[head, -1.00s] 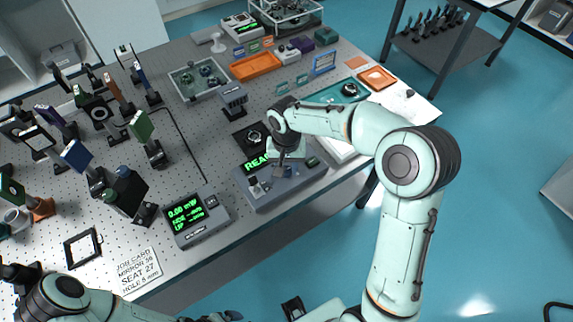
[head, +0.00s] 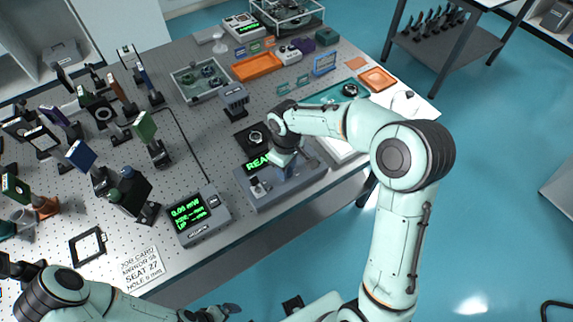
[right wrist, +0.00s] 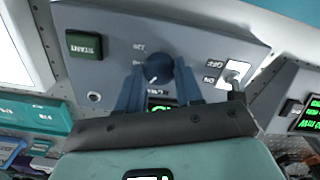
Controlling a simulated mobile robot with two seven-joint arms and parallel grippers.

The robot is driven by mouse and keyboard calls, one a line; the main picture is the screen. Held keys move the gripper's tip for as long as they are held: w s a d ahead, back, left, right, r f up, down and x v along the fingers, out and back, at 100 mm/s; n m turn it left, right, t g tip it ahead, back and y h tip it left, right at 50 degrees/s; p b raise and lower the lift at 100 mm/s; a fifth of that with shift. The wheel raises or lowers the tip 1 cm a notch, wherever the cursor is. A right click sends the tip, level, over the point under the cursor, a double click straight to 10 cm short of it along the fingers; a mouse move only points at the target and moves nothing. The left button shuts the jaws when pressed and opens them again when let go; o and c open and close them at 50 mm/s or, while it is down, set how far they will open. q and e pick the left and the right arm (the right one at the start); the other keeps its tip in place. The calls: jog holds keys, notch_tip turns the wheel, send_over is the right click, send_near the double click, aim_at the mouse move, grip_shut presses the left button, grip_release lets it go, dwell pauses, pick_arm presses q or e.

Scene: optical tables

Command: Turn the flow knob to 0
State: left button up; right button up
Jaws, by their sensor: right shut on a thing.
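The flow knob (right wrist: 157,68) is a dark blue round knob with a white mark, on the sloped face of a grey-blue console (right wrist: 115,25). The printed labels beside it are too small to read surely. My right gripper (right wrist: 157,84) has one blue finger on each side of the knob and is shut on it. In the head view my right gripper (head: 283,168) is over the console (head: 262,202) and hides the knob and part of the green display (head: 257,163). My left gripper (head: 214,313) is low at the bottom edge, its fingers unclear.
A meter with a green readout (head: 197,215) stands to the left. Several optic mounts crowd the table's left side.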

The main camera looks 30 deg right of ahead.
pick_arm(q)
jog(key=shift+w+r+p, duration=0.6)
jog(key=shift+w+r, duration=0.1)
jog(key=shift+r, duration=0.2)
pick_arm(e)
jog(key=n, duration=0.6)
jog(key=shift+n, duration=0.4)
jog(key=o, duration=1)
jog(key=shift+o, duration=0.2)
jog(key=shift+r, duration=0.1)
pick_arm(q)
jog(key=shift+w+r+p, duration=0.65)
jog(key=shift+w+r, duration=0.15)
jog(key=shift+r, duration=0.05)
pick_arm(e)
notch_tip(320, 180, up, 13)
jog(key=shift+r, duration=0.15)
pick_arm(q)
jog(key=shift+s, duration=0.1)
